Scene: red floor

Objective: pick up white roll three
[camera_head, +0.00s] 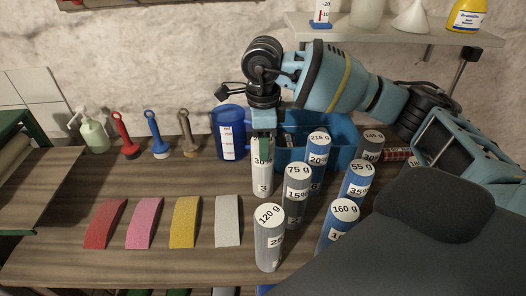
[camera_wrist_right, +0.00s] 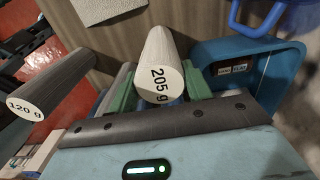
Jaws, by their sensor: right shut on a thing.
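White roll three (camera_head: 262,181) is a pale upright cylinder with "30%" and "3" on its side, in the back left of the roll group. My right gripper (camera_head: 263,143) comes down from above and is shut on its top end. In the right wrist view, the roll (camera_wrist_right: 158,72) shows its "205 g" end face between the green fingers (camera_wrist_right: 160,88). I cannot tell whether its base touches the table. My left gripper is not in view.
Several grey and blue rolls stand close by, including the "75 g" (camera_head: 297,200) and "120 g" (camera_head: 268,240) ones. A blue bin (camera_head: 345,130) and blue jug (camera_head: 229,133) are behind. Coloured strips (camera_head: 185,222) lie left. Brushes (camera_head: 154,135) stand at the back left.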

